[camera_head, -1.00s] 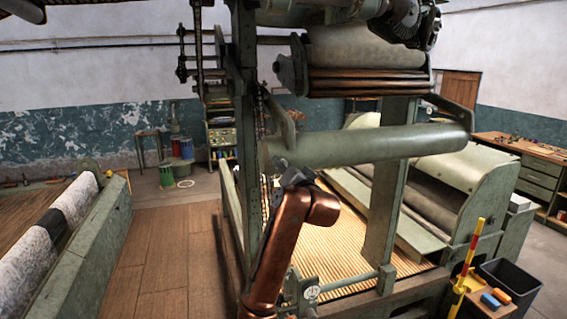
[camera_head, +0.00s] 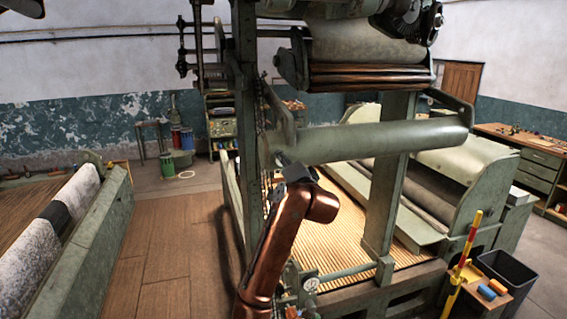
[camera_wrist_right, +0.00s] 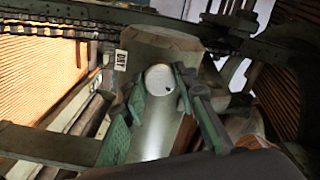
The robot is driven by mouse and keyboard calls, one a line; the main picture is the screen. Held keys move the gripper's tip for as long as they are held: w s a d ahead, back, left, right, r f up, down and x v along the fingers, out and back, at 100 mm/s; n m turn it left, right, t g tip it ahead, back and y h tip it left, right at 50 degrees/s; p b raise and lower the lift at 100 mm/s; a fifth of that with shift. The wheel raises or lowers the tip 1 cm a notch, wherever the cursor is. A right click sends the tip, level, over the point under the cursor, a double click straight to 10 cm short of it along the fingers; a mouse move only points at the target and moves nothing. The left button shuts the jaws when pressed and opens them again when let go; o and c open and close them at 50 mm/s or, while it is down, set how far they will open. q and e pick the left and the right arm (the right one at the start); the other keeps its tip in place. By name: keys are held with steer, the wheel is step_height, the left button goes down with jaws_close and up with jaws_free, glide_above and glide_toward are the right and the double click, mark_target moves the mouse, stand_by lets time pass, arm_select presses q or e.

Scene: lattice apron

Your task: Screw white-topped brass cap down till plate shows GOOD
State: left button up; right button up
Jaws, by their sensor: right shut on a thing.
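The white round top of the cap (camera_wrist_right: 160,78) shows in the right wrist view, with a small dark mark on its right side. The two green-padded fingers of my right gripper (camera_wrist_right: 161,88) sit on either side of it, shut on the cap. The cap's brass side is hidden. A small pale plate (camera_wrist_right: 121,60) with dark letters is just left of the cap; the letters look like DRY, not GOOD. In the head view my copper right arm reaches up to the roller, and the gripper and cap are hidden there. My left gripper is not in view.
A green roller (camera_head: 380,142) crosses right above my right wrist in the head view. A green frame post (camera_head: 247,130) stands close on the left. A chain (camera_wrist_right: 60,30) runs across the wrist view's top left. A black bin (camera_head: 508,272) stands at lower right; wooden floor is clear at left.

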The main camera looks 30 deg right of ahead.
steer(key=shift+f, duration=0.15)
steer(key=o, duration=0.9)
steer(key=shift+c, duration=0.2)
steer(key=v, duration=1.2)
